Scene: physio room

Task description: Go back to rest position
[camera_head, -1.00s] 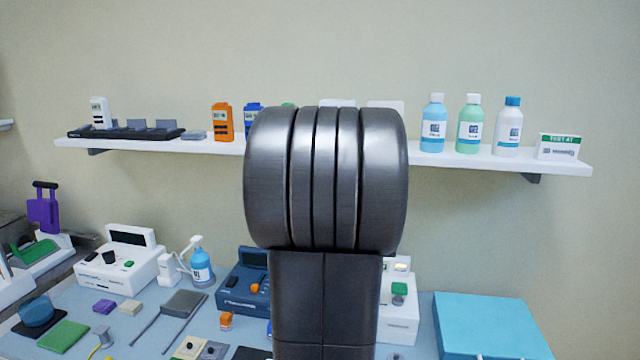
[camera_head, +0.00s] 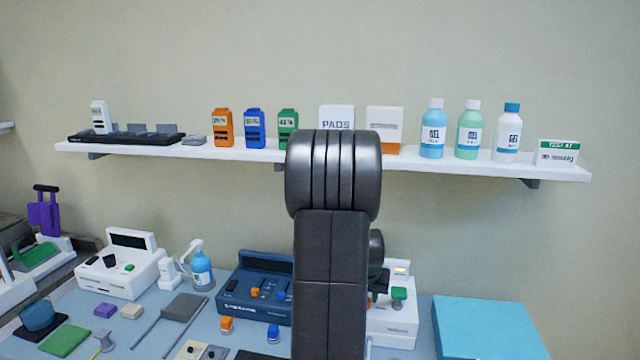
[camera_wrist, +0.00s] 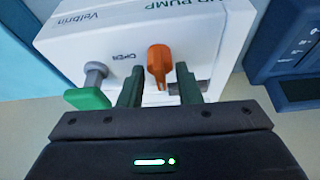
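My arm stands upright in the middle of the head view and covers part of the table and the white pump unit (camera_head: 398,325). Part of my wrist shows dark beside the arm, in front of that unit; the fingertips are not clear there. In the wrist view, my gripper (camera_wrist: 160,92) has its two dark green fingers apart. An orange lever (camera_wrist: 160,62) on the white pump unit (camera_wrist: 205,30) appears between and beyond them, with visible gaps on both sides. A green-tipped knob (camera_wrist: 88,98) is just left of the fingers.
A wall shelf (camera_head: 225,152) with bottles, boxes and small devices runs behind my arm. A blue console (camera_head: 250,285) stands left of the arm and a blue box (camera_head: 485,325) right. A white device (camera_head: 120,270) and a pump bottle (camera_head: 201,270) are further left.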

